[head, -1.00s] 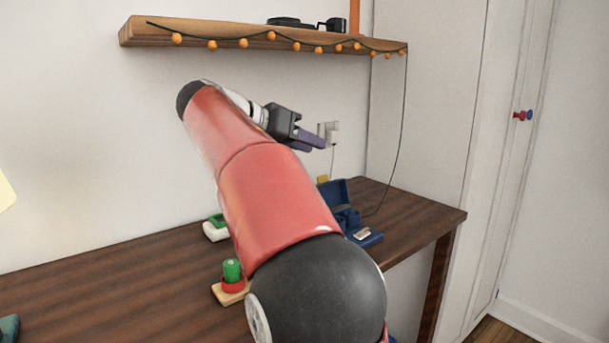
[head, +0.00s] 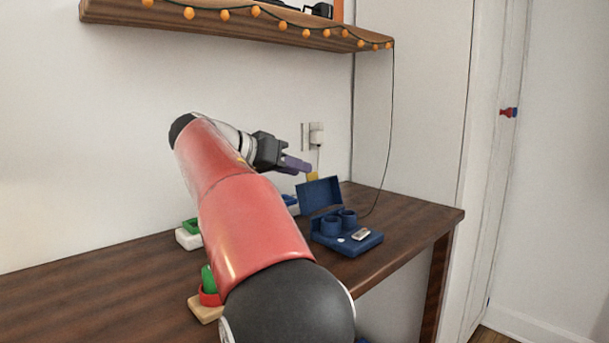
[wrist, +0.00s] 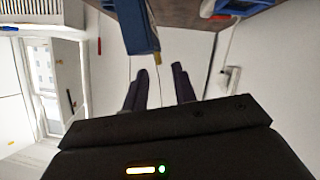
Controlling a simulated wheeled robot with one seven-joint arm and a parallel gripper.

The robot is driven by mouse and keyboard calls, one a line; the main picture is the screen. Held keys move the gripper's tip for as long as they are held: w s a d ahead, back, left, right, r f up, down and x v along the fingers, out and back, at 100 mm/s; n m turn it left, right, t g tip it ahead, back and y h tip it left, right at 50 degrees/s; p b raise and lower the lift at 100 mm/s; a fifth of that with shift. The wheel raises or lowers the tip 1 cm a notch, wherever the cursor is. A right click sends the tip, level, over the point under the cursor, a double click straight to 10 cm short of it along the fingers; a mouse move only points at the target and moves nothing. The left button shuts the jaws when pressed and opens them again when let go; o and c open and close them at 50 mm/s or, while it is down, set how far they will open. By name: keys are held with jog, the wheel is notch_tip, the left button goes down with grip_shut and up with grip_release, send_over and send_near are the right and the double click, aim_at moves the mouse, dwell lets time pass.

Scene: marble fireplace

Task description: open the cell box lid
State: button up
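The cell box (head: 362,240) is blue and sits on the wooden table. Its blue lid (head: 320,195) stands raised at the back, with a yellow tab (head: 312,176) at its top edge. Two round blue cups (head: 340,221) and a small pale metallic piece show in the base. My gripper (head: 302,165) is just above and beside the tab in the head view. In the wrist view its purple fingers (wrist: 158,78) are apart with nothing between them. The lid (wrist: 138,28) and tab (wrist: 157,58) lie just beyond the fingertips. I cannot tell whether they touch.
A green cylinder in a red ring on a wooden base (head: 206,309) and a white and green box (head: 188,238) stand left of the cell box, partly behind my arm. A shelf with string lights (head: 240,22) is above. A wall socket (head: 316,135) is behind.

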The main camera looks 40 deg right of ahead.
aim_at(319, 190)
jog(key=shift+x, duration=1.7)
jog(key=shift+c, duration=0.2)
grip_shut()
